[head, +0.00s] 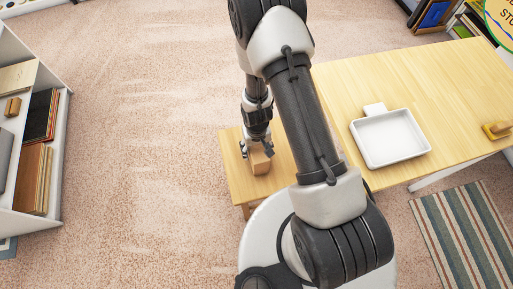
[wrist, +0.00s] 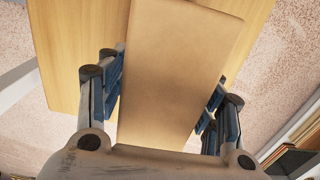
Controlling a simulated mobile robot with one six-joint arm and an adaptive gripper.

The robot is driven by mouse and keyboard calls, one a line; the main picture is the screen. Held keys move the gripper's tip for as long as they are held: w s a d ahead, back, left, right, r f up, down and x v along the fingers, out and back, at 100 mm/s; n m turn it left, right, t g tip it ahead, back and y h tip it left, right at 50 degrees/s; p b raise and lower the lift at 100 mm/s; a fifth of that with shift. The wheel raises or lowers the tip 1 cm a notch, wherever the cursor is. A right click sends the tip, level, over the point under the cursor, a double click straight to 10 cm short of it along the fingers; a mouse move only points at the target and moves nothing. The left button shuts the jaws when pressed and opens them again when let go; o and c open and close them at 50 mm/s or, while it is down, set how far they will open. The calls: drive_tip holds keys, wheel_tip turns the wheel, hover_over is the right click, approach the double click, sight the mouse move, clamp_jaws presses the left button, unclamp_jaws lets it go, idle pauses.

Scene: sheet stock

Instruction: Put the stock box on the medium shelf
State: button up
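The stock box (head: 261,163) is a plain brown cardboard box. It is over the small wooden table (head: 238,184) beside my base, and I cannot tell whether it touches the top. My gripper (head: 256,147) points down at it. In the wrist view the box (wrist: 175,75) fills the middle, with a finger pad against each side, so my gripper (wrist: 165,95) looks shut on it. The white shelf unit (head: 68,85) stands at the left in the head view, with boards and a small wooden block on its levels; which level is the medium shelf is not marked.
A larger wooden table (head: 450,85) at the right holds a white tray (head: 390,138) and a yellow-and-wood item (head: 497,130). A striped rug (head: 465,230) lies at lower right. Open carpet (head: 140,140) lies between the small table and the shelf unit.

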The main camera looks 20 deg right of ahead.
drive_tip(key=shift+o, duration=0.7)
